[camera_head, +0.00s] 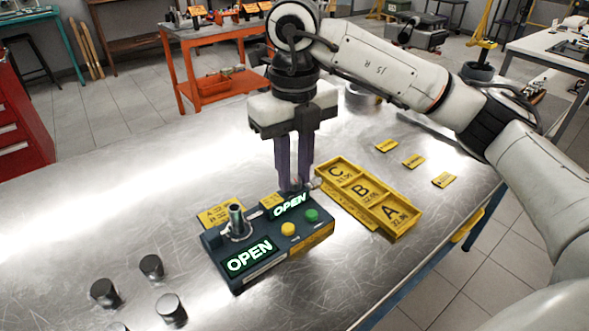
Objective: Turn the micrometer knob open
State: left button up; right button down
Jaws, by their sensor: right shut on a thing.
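A dark gauge box (212,243) sits on the metal table, with a yellow button, a green button and two lit green displays that both read OPEN. A grey metal post (237,222) stands upright on its left part. My right gripper (294,186) points straight down at the box's back right end, behind the rear display. Its fingers are shut on what appears to be the micrometer knob, mostly hidden between the fingertips. A small metal end (315,183) shows just right of the fingers. My left gripper is out of view.
A yellow tray (318,172) marked C, B and A lies right of the box. Several dark cylinders (151,266) stand at the front left. Small yellow labels (413,161) lie at the right. A grey ring (362,95) is behind my right arm.

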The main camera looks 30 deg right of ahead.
aim_at(294, 179)
jog(key=shift+r+m, duration=0.1)
jog(key=shift+m, duration=1.5)
jog(key=c, duration=1.5)
grip_release()
notch_tip(294, 179, up, 10)
jog(key=shift+r+p, duration=0.1)
jog(key=shift+p, duration=0.7)
